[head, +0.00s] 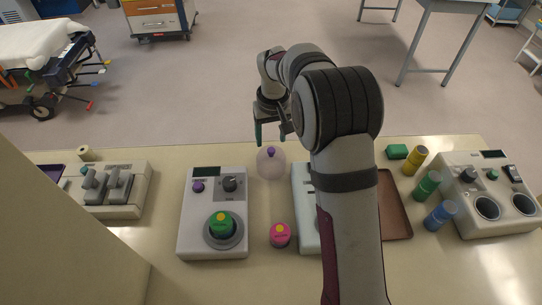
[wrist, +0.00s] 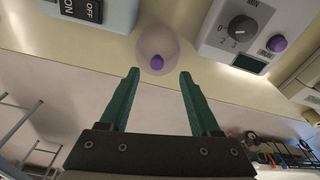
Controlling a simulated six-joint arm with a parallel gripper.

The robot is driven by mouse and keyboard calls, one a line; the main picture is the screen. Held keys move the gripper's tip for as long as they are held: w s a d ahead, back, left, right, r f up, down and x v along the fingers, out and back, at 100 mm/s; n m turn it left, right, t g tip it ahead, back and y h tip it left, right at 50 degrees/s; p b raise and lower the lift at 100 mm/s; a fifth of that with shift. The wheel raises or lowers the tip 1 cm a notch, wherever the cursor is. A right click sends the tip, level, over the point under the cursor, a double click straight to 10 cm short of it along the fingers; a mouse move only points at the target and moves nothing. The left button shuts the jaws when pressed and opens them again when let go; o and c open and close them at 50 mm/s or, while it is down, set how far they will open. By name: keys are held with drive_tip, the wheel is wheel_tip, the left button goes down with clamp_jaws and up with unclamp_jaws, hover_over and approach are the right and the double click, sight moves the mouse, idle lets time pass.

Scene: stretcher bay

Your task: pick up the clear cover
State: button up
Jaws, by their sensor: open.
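The clear cover (head: 271,165) is a see-through dome with a purple knob on top. It stands on the counter near its far edge, between two devices. The clear cover also shows in the wrist view (wrist: 157,47), just beyond the fingertips. My gripper (head: 271,138) is above and behind the cover, near the counter's far edge. In the wrist view my gripper (wrist: 159,73) has its two green fingers spread apart with nothing between them. The fingers do not appear to touch the cover.
A device with a dial (head: 213,212) stands left of the cover. Another device (head: 305,215), partly hidden by my arm, stands to its right. A pink button (head: 280,235) lies nearer on the counter (head: 262,205). A brown tray (head: 396,207) and coloured cylinders (head: 427,185) are farther right.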

sight(271, 149)
drive_tip(key=f, duration=0.2)
drive_tip(key=w+f, duration=0.1)
drive_tip(key=f, duration=0.2)
drive_tip(key=shift+w+d+f, duration=0.1)
drive_tip(key=shift+w+f, duration=0.05)
drive_tip(key=shift+f, duration=0.05)
clamp_jaws()
idle(1.1)
